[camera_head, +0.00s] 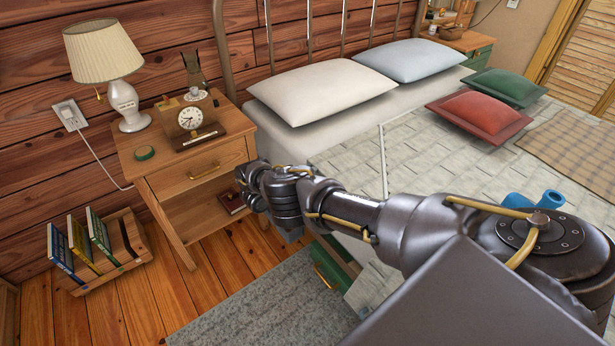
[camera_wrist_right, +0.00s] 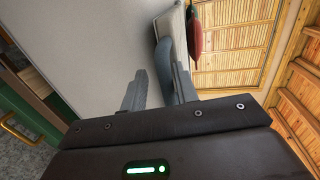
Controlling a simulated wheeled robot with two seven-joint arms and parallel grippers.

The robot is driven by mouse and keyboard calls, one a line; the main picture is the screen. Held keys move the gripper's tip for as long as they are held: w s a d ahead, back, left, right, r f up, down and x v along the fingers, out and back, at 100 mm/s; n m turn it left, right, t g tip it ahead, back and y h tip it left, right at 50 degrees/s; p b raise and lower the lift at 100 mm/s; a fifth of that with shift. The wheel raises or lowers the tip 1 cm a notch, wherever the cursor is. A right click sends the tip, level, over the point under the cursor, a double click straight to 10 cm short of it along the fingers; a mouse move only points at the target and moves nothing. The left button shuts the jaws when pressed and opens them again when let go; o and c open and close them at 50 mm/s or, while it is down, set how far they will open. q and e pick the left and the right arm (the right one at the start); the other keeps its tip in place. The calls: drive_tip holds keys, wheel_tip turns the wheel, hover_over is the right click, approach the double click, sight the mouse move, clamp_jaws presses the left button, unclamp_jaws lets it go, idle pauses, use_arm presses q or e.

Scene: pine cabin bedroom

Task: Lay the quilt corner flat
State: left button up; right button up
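The pale patterned quilt (camera_head: 440,158) covers the bed below the pillows. A thin raised edge (camera_head: 383,160) runs across it near the head end; I cannot tell for sure whether this is the folded corner. My right arm crosses the head view from the right and hides the near side of the quilt. My right gripper (camera_head: 289,233) points down beside the bed's near side, by the nightstand. In the right wrist view its fingers (camera_wrist_right: 159,88) are apart, with a pale surface between them. A grey-blue curved strip (camera_wrist_right: 168,45) lies just beyond the fingers; contact is unclear. My left gripper is out of view.
The nightstand (camera_head: 195,152) with lamp (camera_head: 105,70) and clock (camera_head: 190,118) stands close to my right gripper. White (camera_head: 322,90), pale blue (camera_head: 412,60), red (camera_head: 480,113) and green (camera_head: 505,87) pillows lie on the bed. A blue object (camera_head: 545,199) is behind my arm.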

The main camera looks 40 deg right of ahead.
drive_tip(key=shift+w+a+r, duration=0.1)
drive_tip(key=shift+w+a, duration=0.05)
drive_tip(key=shift+a, duration=0.05)
drive_tip(key=shift+a, duration=0.25)
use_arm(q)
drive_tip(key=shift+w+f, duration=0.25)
use_arm(e)
drive_tip(key=a+r, duration=0.2)
drive_tip(key=a, duration=0.8)
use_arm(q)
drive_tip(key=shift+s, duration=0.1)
